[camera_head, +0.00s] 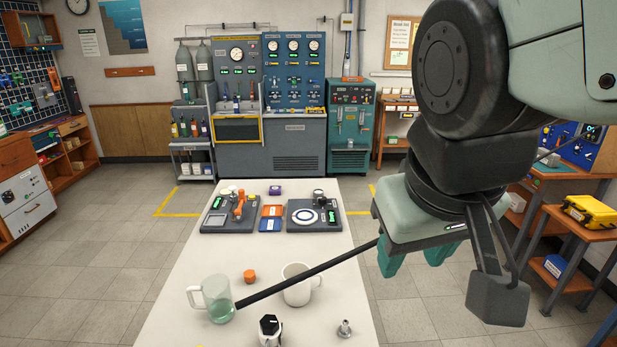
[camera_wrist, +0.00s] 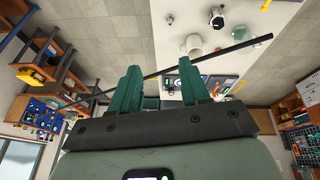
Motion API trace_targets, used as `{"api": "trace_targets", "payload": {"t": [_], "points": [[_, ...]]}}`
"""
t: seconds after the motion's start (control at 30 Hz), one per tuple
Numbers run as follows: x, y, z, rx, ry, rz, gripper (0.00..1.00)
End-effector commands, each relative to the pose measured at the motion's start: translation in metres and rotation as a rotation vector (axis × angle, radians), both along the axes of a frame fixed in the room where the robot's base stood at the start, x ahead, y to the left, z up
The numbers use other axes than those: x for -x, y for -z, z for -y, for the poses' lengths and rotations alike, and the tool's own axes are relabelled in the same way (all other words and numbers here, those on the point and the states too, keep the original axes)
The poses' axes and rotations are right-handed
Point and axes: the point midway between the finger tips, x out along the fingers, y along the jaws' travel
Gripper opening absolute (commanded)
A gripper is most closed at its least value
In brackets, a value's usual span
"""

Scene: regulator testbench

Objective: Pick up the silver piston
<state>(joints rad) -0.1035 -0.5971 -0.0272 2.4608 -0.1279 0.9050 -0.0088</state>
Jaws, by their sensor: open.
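The silver piston (camera_head: 344,328) is a small metal piece with a round base and a narrow stem. It stands on the white table near its front right edge in the head view. In the wrist view a small silver piece (camera_wrist: 170,18) shows near the top, beyond the fingers. My gripper (camera_head: 414,258) is high at the right, apart from the table and the piston. Its two green fingers are spread with nothing between them, as the wrist view (camera_wrist: 163,68) also shows.
A black-topped white device (camera_head: 270,330) stands left of the piston. A white mug (camera_head: 297,288), a glass mug (camera_head: 218,300) with greenish liquid and an orange cap (camera_head: 249,276) stand behind. A long dark rod (camera_head: 310,272) crosses the view above the table. The table's middle (camera_head: 290,247) is clear.

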Motion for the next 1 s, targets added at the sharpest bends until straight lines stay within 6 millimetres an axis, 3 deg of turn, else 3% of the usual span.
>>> {"api": "trace_targets", "payload": {"t": [0.47,0.8,1.0], "points": [[-0.102,0.112,0.003,0.601,-0.525,-0.470,0.46],[-0.161,0.215,-0.024,1.098,-1.003,-0.708,0.46],[-0.182,0.275,-0.045,1.371,-1.279,-0.801,0.46]]}}
